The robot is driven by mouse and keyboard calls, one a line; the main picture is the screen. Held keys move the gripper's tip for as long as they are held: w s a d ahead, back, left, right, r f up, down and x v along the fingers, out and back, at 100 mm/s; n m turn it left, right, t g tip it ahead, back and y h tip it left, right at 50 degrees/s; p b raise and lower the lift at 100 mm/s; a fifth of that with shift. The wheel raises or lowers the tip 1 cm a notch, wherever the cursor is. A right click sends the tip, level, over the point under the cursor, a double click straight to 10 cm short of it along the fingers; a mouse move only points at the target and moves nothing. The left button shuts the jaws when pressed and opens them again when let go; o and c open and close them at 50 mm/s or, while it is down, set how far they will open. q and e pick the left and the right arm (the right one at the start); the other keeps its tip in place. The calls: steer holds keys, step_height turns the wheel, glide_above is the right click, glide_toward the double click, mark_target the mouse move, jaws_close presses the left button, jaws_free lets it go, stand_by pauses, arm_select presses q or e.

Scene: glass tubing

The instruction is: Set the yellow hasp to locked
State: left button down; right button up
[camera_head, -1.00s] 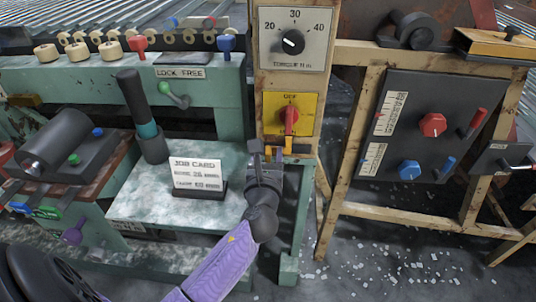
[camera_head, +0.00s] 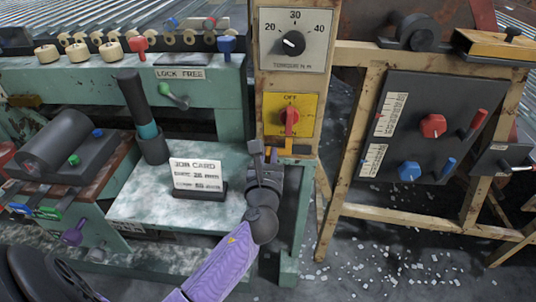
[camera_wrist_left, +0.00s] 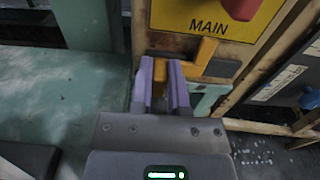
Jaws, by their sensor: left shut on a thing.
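The yellow hasp (camera_head: 301,149) is a small orange-yellow bent bar low on the rusty cream post, under the yellow panel (camera_head: 309,101) with the red switch (camera_head: 291,117). In the left wrist view the hasp (camera_wrist_left: 204,53) has an upright part at the right and an arm reaching left, with its end between my purple fingers. My left gripper (camera_head: 265,156) is shut on the hasp's left part; its fingers also show in the left wrist view (camera_wrist_left: 163,82). The fingers hide part of the hasp. My right gripper is not in view.
A job card (camera_head: 197,175) stands on the green bench (camera_head: 140,205) left of my left gripper. A torque dial (camera_head: 293,41) is higher on the post. A dark panel (camera_head: 400,135) with red and blue knobs is at the right. Debris lies on the floor.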

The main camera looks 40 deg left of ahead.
mark_target(283, 143)
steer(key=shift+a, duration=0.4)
arm_select(q)
steer(key=shift+w+d, duration=0.35)
steer(key=shift+d, duration=0.25)
steer(key=shift+w+d, duration=0.35)
steer(key=shift+d, duration=0.25)
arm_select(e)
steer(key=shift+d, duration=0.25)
arm_select(q)
steer(key=c, duration=0.6)
jaws_free()
steer(key=shift+d, duration=0.1)
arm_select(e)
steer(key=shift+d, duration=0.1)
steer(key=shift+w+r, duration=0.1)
